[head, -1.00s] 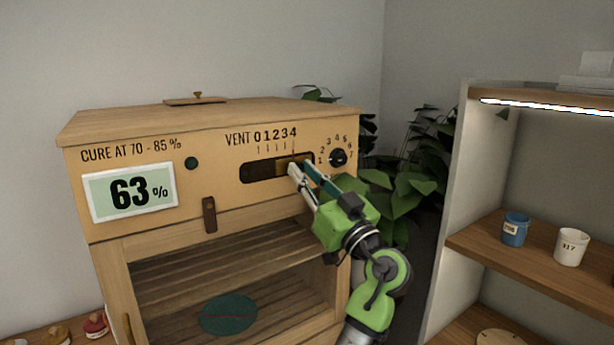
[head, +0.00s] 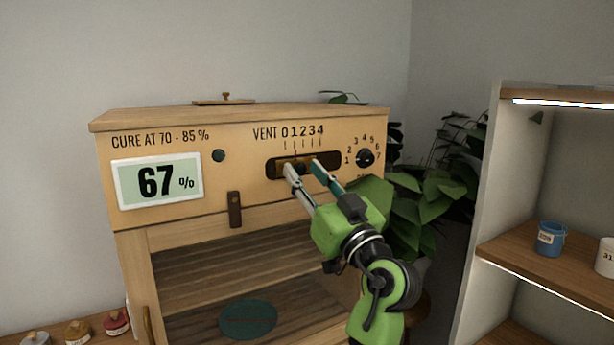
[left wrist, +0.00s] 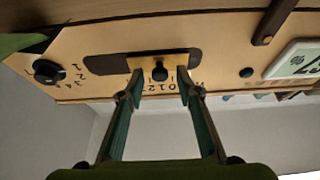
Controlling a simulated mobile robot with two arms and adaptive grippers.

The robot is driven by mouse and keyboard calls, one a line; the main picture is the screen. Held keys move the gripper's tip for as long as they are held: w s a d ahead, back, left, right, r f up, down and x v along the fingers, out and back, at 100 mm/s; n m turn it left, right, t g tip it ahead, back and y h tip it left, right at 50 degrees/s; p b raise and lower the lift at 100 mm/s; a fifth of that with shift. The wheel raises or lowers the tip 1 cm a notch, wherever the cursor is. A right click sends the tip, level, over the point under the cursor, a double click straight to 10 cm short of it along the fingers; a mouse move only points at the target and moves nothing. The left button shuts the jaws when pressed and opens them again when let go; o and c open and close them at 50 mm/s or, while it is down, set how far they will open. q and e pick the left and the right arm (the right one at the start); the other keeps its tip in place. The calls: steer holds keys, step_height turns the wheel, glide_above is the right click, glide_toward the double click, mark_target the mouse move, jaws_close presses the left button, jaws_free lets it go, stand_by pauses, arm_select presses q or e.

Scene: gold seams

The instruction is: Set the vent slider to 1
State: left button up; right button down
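The cabinet's vent slider has a brass plate (head: 283,163) with a dark knob (left wrist: 158,73), set in a dark slot (head: 335,158) under the numbers 0 to 4. Its thin pointer stands at about the 1. My left gripper (head: 301,168) is in front of the slot, fingers spread, with the knob between the fingertips. In the left wrist view the picture is upside down, and the gripper (left wrist: 161,82) shows gaps on both sides of the knob. Whether a fingertip touches the plate is unclear. My right gripper is out of view.
The display (head: 160,181) reads 67 %, beside "CURE AT 70 - 85 %". A black dial (head: 365,157) is right of the slot. A dark latch (head: 235,209) hangs below. A plant (head: 420,190) and shelves with a blue cup (head: 550,239) stand at right.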

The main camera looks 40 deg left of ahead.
arm_select(q)
steer(key=shift+d, duration=0.1)
steer(key=v, duration=0.7)
steer(key=shift+d, duration=0.2)
steer(key=shift+s+f, duration=0.1)
